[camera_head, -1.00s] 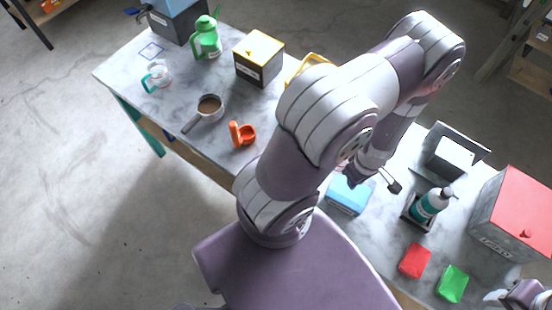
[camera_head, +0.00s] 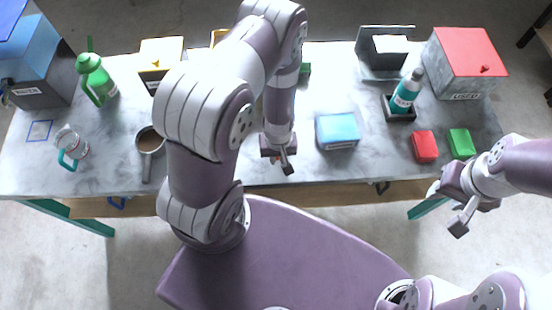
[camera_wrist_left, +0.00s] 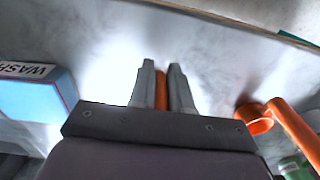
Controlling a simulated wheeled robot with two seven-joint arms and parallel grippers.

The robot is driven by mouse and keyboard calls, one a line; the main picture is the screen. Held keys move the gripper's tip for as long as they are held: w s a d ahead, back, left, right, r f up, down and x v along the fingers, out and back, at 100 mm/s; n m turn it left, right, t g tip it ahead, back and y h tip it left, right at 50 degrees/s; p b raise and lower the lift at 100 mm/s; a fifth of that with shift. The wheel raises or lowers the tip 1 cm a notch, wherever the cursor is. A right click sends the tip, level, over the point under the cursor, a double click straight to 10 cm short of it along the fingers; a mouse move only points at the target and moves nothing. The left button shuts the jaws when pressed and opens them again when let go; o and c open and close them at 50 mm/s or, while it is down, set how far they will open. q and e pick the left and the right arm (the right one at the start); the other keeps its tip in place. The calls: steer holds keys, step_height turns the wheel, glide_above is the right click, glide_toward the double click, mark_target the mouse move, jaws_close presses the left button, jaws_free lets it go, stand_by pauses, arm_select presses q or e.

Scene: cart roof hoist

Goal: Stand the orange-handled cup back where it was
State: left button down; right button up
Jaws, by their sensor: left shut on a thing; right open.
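My left gripper (camera_head: 279,158) is low over the front middle of the table, left of the blue box (camera_head: 337,130). In the left wrist view its fingers (camera_wrist_left: 161,88) are shut on a narrow orange part, which looks like the orange-handled cup's handle (camera_wrist_left: 161,92). The rest of that cup is hidden, so I cannot tell whether it is upright or touches the table. A separate orange ring-shaped piece with a long arm (camera_wrist_left: 258,122) lies to the right in the wrist view; my arm hides it in the head view. My right gripper (camera_head: 452,208) is open and empty off the table's front edge.
Right are red (camera_head: 425,146) and green (camera_head: 461,143) blocks and a bottle (camera_head: 405,92).

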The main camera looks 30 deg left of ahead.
arm_select(q)
steer(key=shift+s+a+f, duration=0.1)
steer(key=shift+f, duration=0.75)
steer(key=c, duration=1.1)
jaws_free()
